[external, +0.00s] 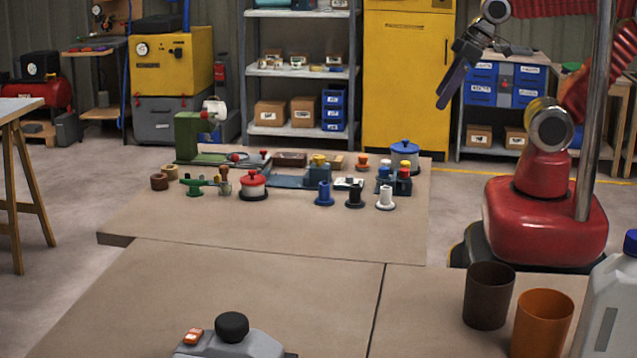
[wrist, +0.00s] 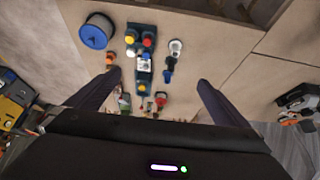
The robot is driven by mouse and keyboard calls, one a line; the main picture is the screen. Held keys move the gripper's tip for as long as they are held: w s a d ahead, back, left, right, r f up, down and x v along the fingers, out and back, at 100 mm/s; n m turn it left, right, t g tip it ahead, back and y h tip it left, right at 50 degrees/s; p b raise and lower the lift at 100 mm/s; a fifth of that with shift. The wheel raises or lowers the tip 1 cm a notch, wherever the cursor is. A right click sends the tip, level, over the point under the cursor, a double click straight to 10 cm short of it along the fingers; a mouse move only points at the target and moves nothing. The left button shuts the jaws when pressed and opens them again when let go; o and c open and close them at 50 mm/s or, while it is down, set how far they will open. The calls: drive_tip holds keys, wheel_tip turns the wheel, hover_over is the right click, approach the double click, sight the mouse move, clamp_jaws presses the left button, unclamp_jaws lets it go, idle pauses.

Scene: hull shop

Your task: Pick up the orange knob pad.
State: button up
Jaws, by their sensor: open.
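A small orange knob pad (external: 362,162) stands near the back of the brown table, left of the blue-lidded pot. In the wrist view an orange piece (wrist: 110,56) shows close to the tip of the left finger; it appears to be the same pad. My gripper (external: 442,101) hangs high above the floor, right of the table's back corner, fingers pointing down and left. In the wrist view my gripper (wrist: 158,79) has its fingers wide apart with nothing held between them. The pad is well below and apart from it.
The blue-lidded pot (external: 404,153) and a blue block with coloured knobs (external: 394,181) stand near the pad. Blue, black and white knob pads (external: 385,198) line the front. A red-lidded pot (external: 253,184) is further left. The table's front part (external: 270,228) is clear.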

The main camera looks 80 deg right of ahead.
drive_tip(key=c, duration=1.5)
drive_tip(key=shift+o, duration=0.2)
drive_tip(key=shift+w, duration=0.1)
